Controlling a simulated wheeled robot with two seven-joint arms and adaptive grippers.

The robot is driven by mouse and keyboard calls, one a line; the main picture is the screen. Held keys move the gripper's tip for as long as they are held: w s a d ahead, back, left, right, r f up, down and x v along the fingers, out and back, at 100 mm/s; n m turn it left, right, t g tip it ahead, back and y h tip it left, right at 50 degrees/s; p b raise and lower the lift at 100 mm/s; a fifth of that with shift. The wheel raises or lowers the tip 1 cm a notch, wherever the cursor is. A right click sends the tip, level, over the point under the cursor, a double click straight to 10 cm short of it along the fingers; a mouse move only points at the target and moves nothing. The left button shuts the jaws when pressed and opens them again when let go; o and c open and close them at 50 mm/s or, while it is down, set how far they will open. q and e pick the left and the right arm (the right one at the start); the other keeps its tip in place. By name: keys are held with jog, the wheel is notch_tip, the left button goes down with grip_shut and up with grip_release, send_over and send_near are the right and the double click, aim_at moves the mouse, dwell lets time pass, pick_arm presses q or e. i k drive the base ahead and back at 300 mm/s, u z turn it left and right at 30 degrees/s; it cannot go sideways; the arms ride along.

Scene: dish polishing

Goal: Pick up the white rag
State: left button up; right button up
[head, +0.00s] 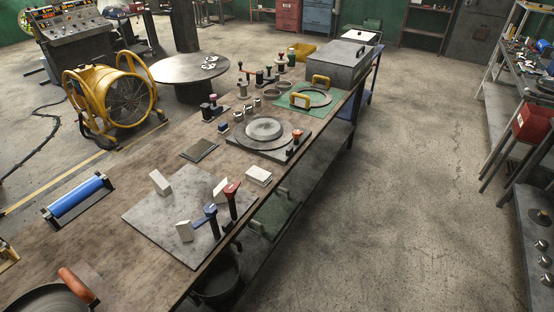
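A small white flat item (258,174), which looks like a folded white rag, lies on the long workbench (100,228) near its right edge. It sits just beyond the grey square plate (150,217). It is small in the head view, so I cannot tell its cloth texture. Neither of my grippers is in view.
White blocks (160,182) and clamps with a blue handle (211,210) and a red handle (232,190) stand on the grey plate. A round grey dish (263,129) is on a turntable beyond. A blue roller (78,196) is at left. Floor to the right is clear.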

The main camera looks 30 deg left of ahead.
aim_at(262, 178)
jog(key=i, duration=2.95)
jog(key=u, duration=2.1)
